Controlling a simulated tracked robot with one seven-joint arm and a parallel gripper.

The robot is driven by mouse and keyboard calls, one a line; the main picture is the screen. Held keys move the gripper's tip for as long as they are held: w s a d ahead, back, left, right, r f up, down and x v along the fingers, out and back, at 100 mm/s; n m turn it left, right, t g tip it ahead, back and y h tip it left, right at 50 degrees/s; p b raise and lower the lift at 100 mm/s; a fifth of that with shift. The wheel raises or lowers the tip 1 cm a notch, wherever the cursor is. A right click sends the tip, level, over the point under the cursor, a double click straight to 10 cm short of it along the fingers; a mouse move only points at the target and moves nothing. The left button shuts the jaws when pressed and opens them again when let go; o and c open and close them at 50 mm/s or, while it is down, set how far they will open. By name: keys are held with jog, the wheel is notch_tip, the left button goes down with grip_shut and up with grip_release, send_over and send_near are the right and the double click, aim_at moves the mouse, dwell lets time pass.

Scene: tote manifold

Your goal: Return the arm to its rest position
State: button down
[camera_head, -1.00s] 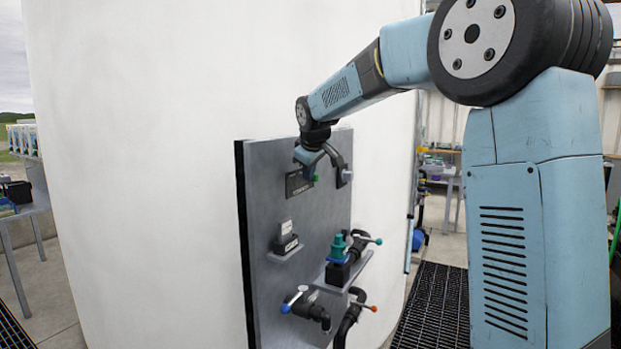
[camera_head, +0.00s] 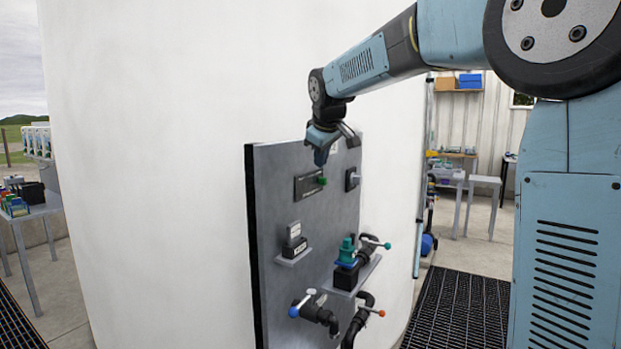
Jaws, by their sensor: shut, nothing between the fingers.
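My gripper (camera_head: 321,158) is at the end of my blue and black arm, in the upper middle of the head view. It points down in front of the top part of a grey panel (camera_head: 275,210). The fingers look closed and nothing shows between them. A dark plate with a green knob (camera_head: 322,181) is just below the fingertips, and a small gap seems to part them. A grey switch on a dark base (camera_head: 353,178) is to the right of the knob. My forearm stretches from the upper right to the gripper.
The panel stands before a large white tank (camera_head: 150,180). Lower on it are a small boxed device (camera_head: 294,243), a green-topped pump (camera_head: 347,252), and valves with blue (camera_head: 294,311) and orange (camera_head: 381,313) handle tips. Tables stand at left (camera_head: 35,213) and right (camera_head: 450,176); dark floor grating (camera_head: 460,310) is at lower right.

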jog(key=s+d+f+m, duration=0.3)
jog(key=s+d+f, duration=0.2)
jog(key=s, duration=0.7)
jog(key=s+d+f+m+g, duration=0.1)
jog(key=s+d+f+m, duration=0.2)
jog(key=s, duration=0.9)
jog(key=s+d+f+m, duration=0.3)
jog(key=s+d+f, duration=0.3)
jog(key=s, duration=0.7)
jog(key=shift+d+f+m+g+h, duration=0.3)
jog(key=shift+g, duration=0.1)
